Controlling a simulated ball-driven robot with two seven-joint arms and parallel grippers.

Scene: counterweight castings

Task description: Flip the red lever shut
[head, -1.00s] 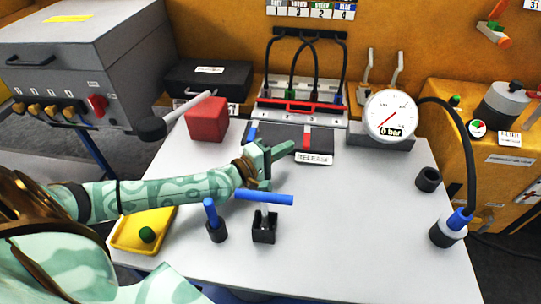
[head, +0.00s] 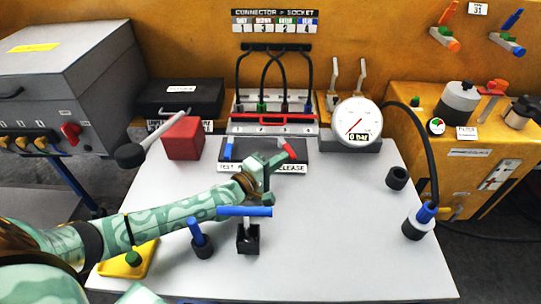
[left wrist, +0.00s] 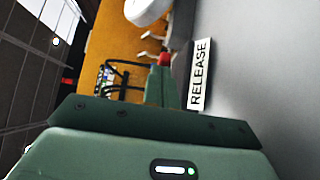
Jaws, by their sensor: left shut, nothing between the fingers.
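The red lever (head: 289,149) stands on the dark panel (head: 258,150), above its RELEASE label (head: 292,168), and leans a little to the left at its top. My left gripper (head: 278,161) is shut and empty, just in front of the lever, and covers the label's left end. In the left wrist view the shut fingers (left wrist: 160,84) point at the lever's red end (left wrist: 165,59). I cannot tell whether they touch it. The lever's base is partly hidden. My right gripper is out of view.
A blue lever (head: 228,150) is left on the same panel. A red block (head: 184,138) and a gauge (head: 357,121) flank the panel.

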